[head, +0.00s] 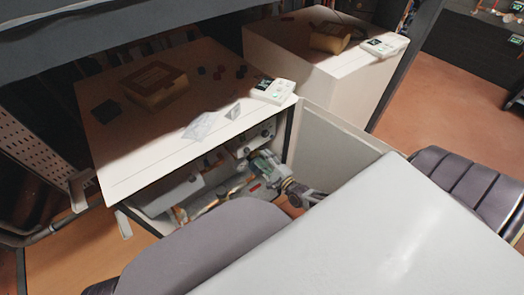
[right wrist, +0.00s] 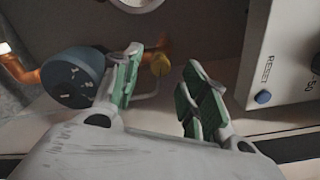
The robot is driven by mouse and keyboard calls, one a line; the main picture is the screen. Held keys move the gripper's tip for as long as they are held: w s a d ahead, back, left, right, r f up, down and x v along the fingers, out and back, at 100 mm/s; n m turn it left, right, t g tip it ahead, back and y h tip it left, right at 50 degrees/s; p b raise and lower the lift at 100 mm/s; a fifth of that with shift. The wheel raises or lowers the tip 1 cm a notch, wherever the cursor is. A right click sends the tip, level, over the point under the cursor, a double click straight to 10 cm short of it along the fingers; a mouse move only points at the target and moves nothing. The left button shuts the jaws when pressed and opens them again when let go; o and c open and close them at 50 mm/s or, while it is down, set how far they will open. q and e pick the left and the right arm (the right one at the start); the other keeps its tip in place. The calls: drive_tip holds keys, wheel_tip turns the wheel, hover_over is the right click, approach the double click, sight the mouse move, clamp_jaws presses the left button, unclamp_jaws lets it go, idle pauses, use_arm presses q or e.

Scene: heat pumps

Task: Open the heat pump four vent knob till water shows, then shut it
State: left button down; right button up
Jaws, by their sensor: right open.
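An open heat pump cabinet (head: 225,115) stands in the middle of the head view, with pipes and parts inside below its top. My right gripper (head: 262,162) reaches into the cabinet's right part. In the right wrist view my right gripper (right wrist: 163,64) is open, its green-padded fingers apart. The knob is not discernible in the head view. My left gripper is not in view.
A blue-grey round part (right wrist: 73,76) sits close left of the left finger. A white box with a blue RESET button (right wrist: 263,97) is at the right. The cabinet's open door (head: 335,140) stands right of my arm. A second cabinet (head: 320,70) stands behind.

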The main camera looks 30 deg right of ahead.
drive_tip(key=s, duration=0.9)
drive_tip(key=shift+s+d, duration=0.2)
drive_tip(key=shift+d, duration=0.2)
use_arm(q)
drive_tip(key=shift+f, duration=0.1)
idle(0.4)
